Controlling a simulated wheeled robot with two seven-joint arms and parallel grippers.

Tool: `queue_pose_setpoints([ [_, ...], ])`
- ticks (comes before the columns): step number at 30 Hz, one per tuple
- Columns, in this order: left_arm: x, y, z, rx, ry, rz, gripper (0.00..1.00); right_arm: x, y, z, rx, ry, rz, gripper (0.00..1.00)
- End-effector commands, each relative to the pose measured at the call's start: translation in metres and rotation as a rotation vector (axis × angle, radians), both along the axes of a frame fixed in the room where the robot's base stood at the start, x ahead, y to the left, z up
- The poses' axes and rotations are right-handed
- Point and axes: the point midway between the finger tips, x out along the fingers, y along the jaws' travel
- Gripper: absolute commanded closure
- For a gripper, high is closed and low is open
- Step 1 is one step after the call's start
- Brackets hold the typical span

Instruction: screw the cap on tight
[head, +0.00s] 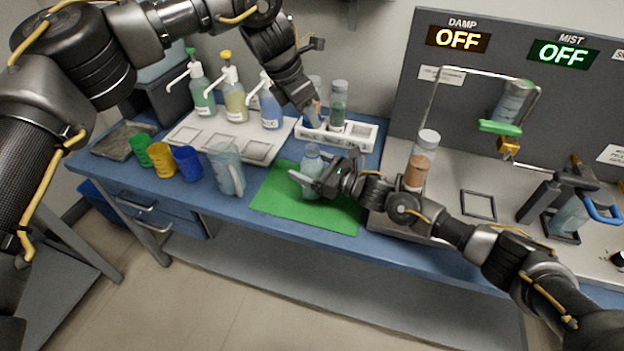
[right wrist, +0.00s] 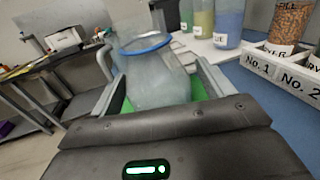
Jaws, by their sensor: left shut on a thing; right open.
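A clear bottle (head: 311,165) with pale blue-grey contents stands upright on the green mat (head: 285,200). In the right wrist view the bottle (right wrist: 150,75) shows an open mouth with a blue rim and no cap on it. My right gripper (head: 318,182) is open, with one finger on each side of the bottle's body. My left gripper (head: 311,112) is above and behind the bottle, at the left end of the white tube rack (head: 360,138). It is shut on a small blue thing that looks like the cap (head: 308,123), mostly hidden by the fingers.
Pump bottles (head: 236,95) stand on a white tray behind left. A clear jug (head: 226,165) and coloured cups (head: 187,162) are left of the mat. Tubes (head: 338,105) stand in the rack. A grey machine with a pellet tube (head: 417,170) is on the right.

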Motion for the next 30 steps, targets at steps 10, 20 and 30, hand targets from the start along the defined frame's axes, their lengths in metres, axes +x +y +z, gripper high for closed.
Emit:
queue_pose_setpoints([
  [10, 0.0, 0.0, 0.0001, 0.0, 0.0, 0.0, 0.86, 0.003, 0.0048, -0.0002, -0.001, 0.001, 0.0, 0.2],
  [20, 0.0, 0.0, 0.0001, 0.0, 0.0, 0.0, 0.86, 0.0028, 0.0045, -0.0001, 0.0, 0.0, 0.0, 0.54],
  [30, 0.0, 0.0, -0.0012, 0.0, 0.0, 0.0, 0.86, 0.0027, 0.0045, -0.0002, 0.0, 0.0, 0.0, 0.87],
])
